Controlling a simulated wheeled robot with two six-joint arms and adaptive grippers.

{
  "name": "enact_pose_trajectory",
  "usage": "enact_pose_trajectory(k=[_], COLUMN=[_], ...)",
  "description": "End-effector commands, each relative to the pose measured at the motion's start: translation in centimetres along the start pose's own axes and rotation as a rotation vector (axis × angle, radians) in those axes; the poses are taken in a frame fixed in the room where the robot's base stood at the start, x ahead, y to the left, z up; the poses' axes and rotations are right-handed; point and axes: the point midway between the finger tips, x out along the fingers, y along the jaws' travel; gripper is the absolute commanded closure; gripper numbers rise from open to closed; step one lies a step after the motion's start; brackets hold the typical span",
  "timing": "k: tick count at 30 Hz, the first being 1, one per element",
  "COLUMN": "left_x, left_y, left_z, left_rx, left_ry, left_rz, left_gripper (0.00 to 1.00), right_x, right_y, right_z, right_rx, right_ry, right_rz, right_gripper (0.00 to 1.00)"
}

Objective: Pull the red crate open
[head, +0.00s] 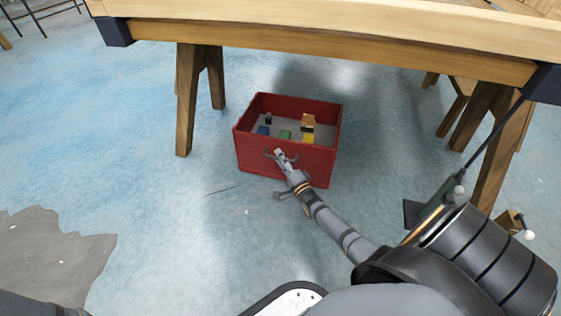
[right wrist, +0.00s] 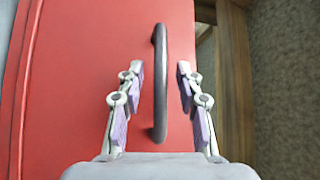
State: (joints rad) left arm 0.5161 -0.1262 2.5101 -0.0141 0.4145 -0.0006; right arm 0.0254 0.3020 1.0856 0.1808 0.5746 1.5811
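The red crate (head: 258,155) stands on the floor under the wooden table in the head view. Its top is open and several small coloured blocks lie inside. A dark handle (right wrist: 160,85) is fixed to its front wall, upright in the right wrist view, where the red wall (right wrist: 80,90) fills the left and middle. My right gripper (head: 279,154) reaches the front of the crate. In the right wrist view its fingers (right wrist: 160,90) are open, one on each side of the handle, with gaps to it. My left gripper is not in view.
The wooden table (head: 330,45) spans above the crate, with trestle legs (head: 187,100) at left and more legs (head: 497,150) at right. The blue floor in front and to the left of the crate is clear. A grey patch (head: 45,255) lies at lower left.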

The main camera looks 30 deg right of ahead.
Motion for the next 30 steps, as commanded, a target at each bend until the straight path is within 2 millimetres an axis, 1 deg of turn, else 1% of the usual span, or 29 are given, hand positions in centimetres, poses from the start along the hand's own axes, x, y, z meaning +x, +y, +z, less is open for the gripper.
enact_pose_trajectory(k=[9, 11, 17, 18, 30], left_x=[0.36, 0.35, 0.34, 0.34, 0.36], left_y=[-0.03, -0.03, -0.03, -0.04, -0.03], left_z=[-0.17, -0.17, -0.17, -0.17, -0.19], left_rx=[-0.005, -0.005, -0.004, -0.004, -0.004], left_ry=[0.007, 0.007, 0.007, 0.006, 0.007], left_rz=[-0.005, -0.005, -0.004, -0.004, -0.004], left_gripper=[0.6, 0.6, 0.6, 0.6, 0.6], right_x=[0.23, 0.22, 0.2, 0.2, 0.17], right_y=[-0.03, -0.03, -0.02, -0.02, 0.0], right_z=[-0.02, -0.02, -0.01, -0.01, 0.01], right_rx=[0.0, 0.0, 0.0, 0.0, 0.0], right_ry=[0.0, 0.0, 0.0, 0.0, 0.0], right_rz=[0.0, 0.0, 0.001, 0.001, 0.001], right_gripper=[0.64, 0.71, 0.98, 1.0, 1.0])
